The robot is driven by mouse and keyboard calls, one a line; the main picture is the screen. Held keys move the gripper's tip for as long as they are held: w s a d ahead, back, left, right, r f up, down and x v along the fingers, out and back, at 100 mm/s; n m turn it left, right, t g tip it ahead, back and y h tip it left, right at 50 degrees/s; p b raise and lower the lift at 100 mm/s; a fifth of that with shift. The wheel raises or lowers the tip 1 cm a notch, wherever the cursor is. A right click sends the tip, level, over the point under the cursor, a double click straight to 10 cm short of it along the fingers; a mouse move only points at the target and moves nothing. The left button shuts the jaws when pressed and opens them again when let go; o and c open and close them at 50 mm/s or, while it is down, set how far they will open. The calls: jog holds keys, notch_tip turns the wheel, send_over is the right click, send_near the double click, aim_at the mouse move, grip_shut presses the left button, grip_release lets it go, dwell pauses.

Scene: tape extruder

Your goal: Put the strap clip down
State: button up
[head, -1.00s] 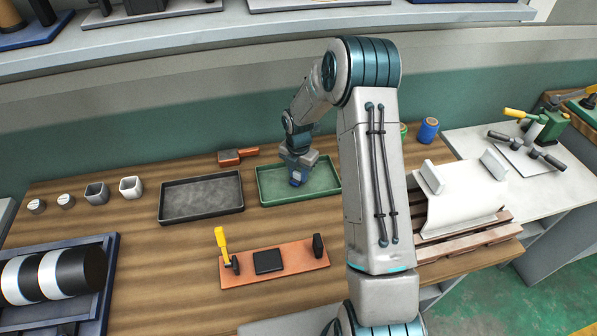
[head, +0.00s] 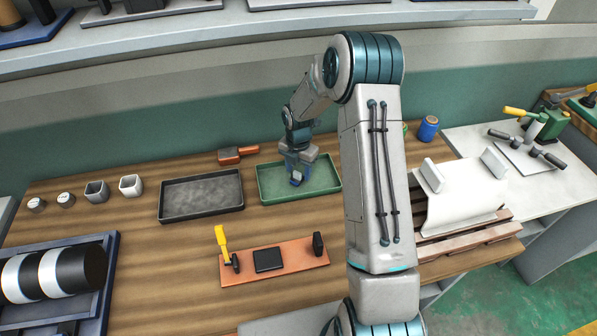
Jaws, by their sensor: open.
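My gripper (head: 297,174) is over the green tray (head: 325,186), pointing down with its fingers low inside the tray's outline. It is open. A small bluish-grey piece (head: 296,181), which looks like the strap clip, shows at the fingertips. It is tiny in this view and partly hidden by the fingers, so I cannot tell whether it touches them. It appears to be at or near the tray's floor.
A dark empty tray (head: 201,196) lies to the left of the green one. A red tool (head: 238,154) lies behind. An orange board (head: 274,262) with a yellow-handled tool is in front. Grey cups (head: 131,186) stand left. A blue spool (head: 428,128) stands right.

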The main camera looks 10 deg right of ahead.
jog(key=s+r+m, duration=0.4)
jog(key=r, duration=0.6)
jog(key=s+r+m, duration=0.3)
jog(key=s+r, duration=0.1)
jog(key=r, duration=0.5)
jog(key=s+r+m+t, duration=0.1)
jog(key=s+r+m, duration=0.2)
jog(key=s+m, duration=0.7)
jog(key=s+r+m+t, duration=0.2)
jog(key=s+r+m, duration=0.1)
jog(key=s+m, duration=0.7)
jog(key=shift+s+a+b, duration=0.2)
jog(key=shift+s+b, duration=0.2)
jog(key=shift+s, duration=0.55)
